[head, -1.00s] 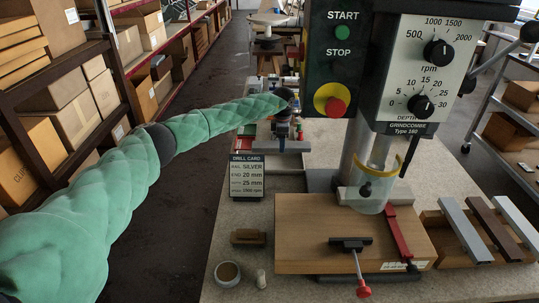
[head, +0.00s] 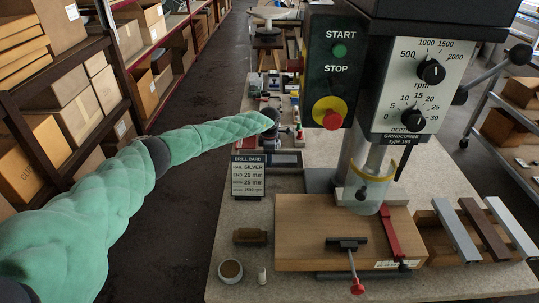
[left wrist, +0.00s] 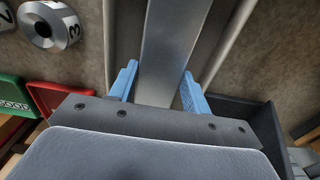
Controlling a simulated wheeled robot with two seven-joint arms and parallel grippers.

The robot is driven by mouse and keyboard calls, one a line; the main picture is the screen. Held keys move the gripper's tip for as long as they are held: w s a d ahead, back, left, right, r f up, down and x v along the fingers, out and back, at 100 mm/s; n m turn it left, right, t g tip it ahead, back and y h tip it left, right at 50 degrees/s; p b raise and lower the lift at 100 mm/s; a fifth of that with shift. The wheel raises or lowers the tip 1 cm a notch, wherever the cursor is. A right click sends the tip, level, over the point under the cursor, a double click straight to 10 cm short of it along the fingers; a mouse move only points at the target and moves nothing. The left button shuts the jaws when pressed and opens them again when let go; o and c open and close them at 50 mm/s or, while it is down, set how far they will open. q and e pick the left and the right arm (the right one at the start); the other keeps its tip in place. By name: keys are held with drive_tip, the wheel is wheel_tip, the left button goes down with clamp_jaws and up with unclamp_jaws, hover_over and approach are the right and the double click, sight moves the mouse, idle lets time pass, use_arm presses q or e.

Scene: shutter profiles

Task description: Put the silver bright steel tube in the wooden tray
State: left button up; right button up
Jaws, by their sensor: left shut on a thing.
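In the left wrist view, a broad grey silver metal bar (left wrist: 171,45), which looks like the steel tube, runs up between the blue fingers of my left gripper (left wrist: 160,90). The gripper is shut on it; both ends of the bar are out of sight. In the head view my left gripper (head: 271,115) is small and dark at the end of the green-sleeved arm, above the far part of the bench, and the tube cannot be made out there. I cannot pick out a wooden tray for certain. My right gripper is not in view.
A drill press (head: 405,75) with a wooden table board (head: 310,230) stands on the bench. A wooden rack (head: 440,240) at right holds three profiles.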

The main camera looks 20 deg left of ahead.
use_arm(q)
drive_tip(key=shift+f, duration=0.2)
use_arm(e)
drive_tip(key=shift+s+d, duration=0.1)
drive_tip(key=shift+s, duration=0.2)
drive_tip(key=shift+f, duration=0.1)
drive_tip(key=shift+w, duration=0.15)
use_arm(q)
drive_tip(key=o, duration=1.3)
drive_tip(key=shift+o, duration=0.3)
